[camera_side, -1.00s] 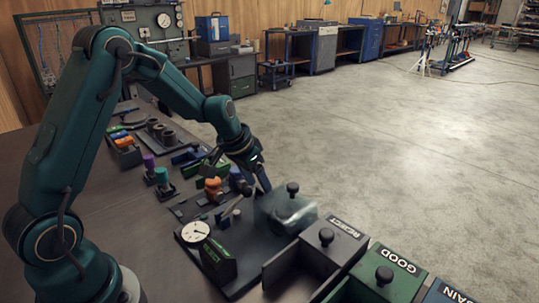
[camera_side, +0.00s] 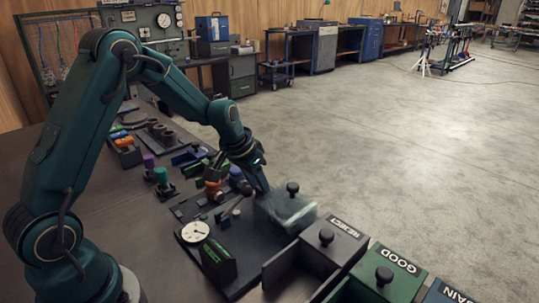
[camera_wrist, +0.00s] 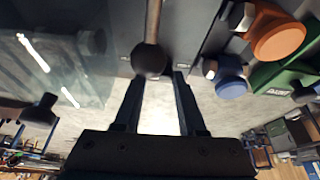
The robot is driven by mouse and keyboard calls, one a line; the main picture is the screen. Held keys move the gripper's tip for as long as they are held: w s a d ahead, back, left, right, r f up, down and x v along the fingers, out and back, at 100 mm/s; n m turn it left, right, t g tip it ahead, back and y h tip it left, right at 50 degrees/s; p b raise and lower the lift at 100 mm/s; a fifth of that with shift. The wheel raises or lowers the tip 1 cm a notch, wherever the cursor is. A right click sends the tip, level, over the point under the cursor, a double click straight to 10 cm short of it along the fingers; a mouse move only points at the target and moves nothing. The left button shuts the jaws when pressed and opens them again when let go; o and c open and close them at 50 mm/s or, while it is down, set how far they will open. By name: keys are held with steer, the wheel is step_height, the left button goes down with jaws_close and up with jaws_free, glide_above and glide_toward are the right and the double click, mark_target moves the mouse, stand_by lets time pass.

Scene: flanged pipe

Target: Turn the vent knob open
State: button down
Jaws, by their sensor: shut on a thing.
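An orange knob (camera_wrist: 278,38) and a blue knob (camera_wrist: 230,80) stand to the right in the wrist view, apart from the fingers. No readable label shows which one is the vent knob.
A clear cover with a black knob (camera_side: 292,188) sits close to my gripper. A white dial gauge (camera_side: 195,231) stands at the front of the plate. The REJECT bin (camera_side: 318,258) and GOOD bin (camera_side: 392,280) are at the lower right. Loose parts line the bench behind.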

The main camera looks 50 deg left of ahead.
steer(key=n+y, duration=0.1)
steer(key=n, duration=0.3)
steer(key=shift+d+n+y, duration=0.15)
steer(key=shift+n+y, duration=0.15)
steer(key=shift+y, duration=0.1)
steer(key=n, duration=0.2)
steer(key=n+g+y, duration=0.1)
steer(key=n, duration=0.1)
steer(key=shift+w+d+n+g, duration=0.1)
steer(key=shift+w+n+g, duration=0.05)
steer(key=shift+n+g, duration=0.15)
steer(key=n, duration=0.2)
steer(key=n+g+y, duration=0.1)
steer(key=n, duration=0.1)
steer(key=shift+w+g, duration=0.1)
steer(key=shift+g, duration=0.2)
steer(key=shift+d+n+g, duration=0.1)
steer(key=shift+n+g, duration=0.6)
steer(key=shift+n, duration=1.4)
steer(key=shift+c, duration=2.4)
jaws_free()
steer(key=shift+y, duration=0.3)
steer(key=v, duration=0.8)
steer(key=shift+w, duration=0.1)
